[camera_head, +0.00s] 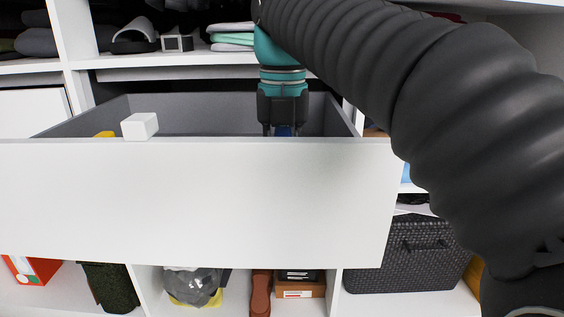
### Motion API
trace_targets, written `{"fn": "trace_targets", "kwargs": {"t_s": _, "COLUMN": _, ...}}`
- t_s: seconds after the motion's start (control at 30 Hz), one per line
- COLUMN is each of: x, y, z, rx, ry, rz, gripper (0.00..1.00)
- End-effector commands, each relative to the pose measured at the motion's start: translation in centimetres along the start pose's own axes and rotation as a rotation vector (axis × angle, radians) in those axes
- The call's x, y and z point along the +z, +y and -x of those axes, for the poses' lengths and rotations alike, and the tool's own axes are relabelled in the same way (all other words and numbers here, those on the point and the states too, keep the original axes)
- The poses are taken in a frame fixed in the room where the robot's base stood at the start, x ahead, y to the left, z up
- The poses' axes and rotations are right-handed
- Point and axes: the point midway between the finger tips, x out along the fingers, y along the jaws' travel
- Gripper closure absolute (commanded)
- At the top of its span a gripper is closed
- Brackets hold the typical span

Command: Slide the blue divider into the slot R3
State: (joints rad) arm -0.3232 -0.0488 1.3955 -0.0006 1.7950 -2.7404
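My gripper (283,132) points down into the open drawer, just behind the right part of its white front panel (190,200). Its two dark fingers stand apart. A small patch of the blue divider (284,131) shows between them. The rest of the divider and the fingertips are hidden behind the front panel. I cannot tell whether the fingers touch the divider. Slot R3 and the drawer floor are hidden from this view.
Folded clothes (232,37) lie on the shelf above. A dark woven basket (412,255) stands below right. My arm crosses the right side.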

Motion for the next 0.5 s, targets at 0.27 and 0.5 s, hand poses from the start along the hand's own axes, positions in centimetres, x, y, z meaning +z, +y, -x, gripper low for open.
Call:
{"fn": "trace_targets", "kwargs": {"t_s": 0.27, "x": 0.00, "y": 0.00, "z": -0.67, "rx": 0.000, "ry": 0.000, "rz": 0.000, "gripper": 1.00}}
{"fn": "trace_targets", "kwargs": {"t_s": 0.5, "x": 0.00, "y": 0.00, "z": -0.80, "rx": 0.000, "ry": 0.000, "rz": 0.000, "gripper": 0.48}}
